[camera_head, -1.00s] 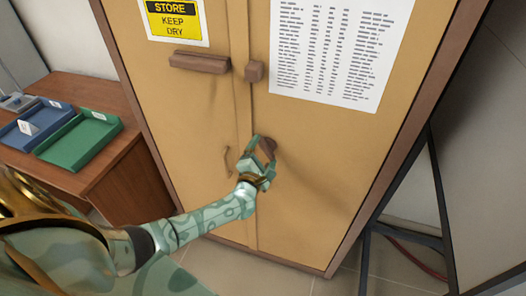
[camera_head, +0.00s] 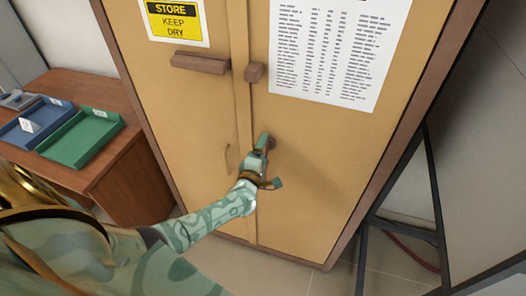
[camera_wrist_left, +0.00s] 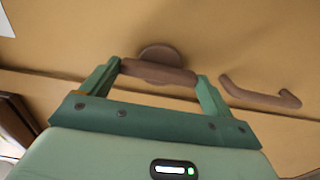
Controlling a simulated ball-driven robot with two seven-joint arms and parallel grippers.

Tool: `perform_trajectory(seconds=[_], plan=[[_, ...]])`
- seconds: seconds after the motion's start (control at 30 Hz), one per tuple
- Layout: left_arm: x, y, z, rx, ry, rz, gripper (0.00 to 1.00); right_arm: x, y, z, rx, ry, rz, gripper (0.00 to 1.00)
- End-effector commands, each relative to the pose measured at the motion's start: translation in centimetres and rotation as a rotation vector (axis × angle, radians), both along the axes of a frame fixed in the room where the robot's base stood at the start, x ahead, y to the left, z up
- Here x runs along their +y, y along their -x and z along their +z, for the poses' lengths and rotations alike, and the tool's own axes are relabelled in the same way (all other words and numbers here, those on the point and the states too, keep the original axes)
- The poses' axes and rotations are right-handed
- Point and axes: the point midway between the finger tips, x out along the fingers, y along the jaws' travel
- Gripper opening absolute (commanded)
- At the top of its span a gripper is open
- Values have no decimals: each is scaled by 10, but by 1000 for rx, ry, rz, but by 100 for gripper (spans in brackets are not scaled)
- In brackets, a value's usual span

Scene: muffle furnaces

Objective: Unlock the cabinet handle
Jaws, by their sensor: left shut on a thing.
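The tan two-door cabinet (camera_head: 320,190) stands in front of me. Its brown turn handle (camera_head: 271,143) is on the right door, beside the seam between the doors. My left gripper (camera_head: 269,162) is at this handle, partly covering it in the head view. In the left wrist view, the handle's bar (camera_wrist_left: 158,72) spans between my two green fingers, held at its ends, with its round base (camera_wrist_left: 160,52) behind it. My left gripper is shut on the handle. My right gripper is not in view.
A thin curved pull (camera_head: 228,158) is on the left door; it also shows in the left wrist view (camera_wrist_left: 260,95). Brown blocks (camera_head: 200,63) sit higher on the doors. A wooden desk (camera_head: 130,170) with a green tray (camera_head: 82,140) and blue tray (camera_head: 38,122) stands left. A dark metal frame (camera_head: 400,226) stands right.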

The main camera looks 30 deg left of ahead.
Motion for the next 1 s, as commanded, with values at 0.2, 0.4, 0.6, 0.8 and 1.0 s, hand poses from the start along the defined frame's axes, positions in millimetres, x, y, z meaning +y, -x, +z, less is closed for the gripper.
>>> perform_trajectory(seconds=[0.2,0.4,0.6,0.8,1.0], plan=[[-1,0,-1,5,-10,-2,64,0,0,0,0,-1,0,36],[0,0,-1,5,-10,-2,90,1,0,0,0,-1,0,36],[0,0,-1,3,-9,-2,100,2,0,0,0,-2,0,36],[-3,10,0,4,-5,-2,100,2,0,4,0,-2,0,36],[-13,55,0,5,-5,-2,100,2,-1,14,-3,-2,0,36]])
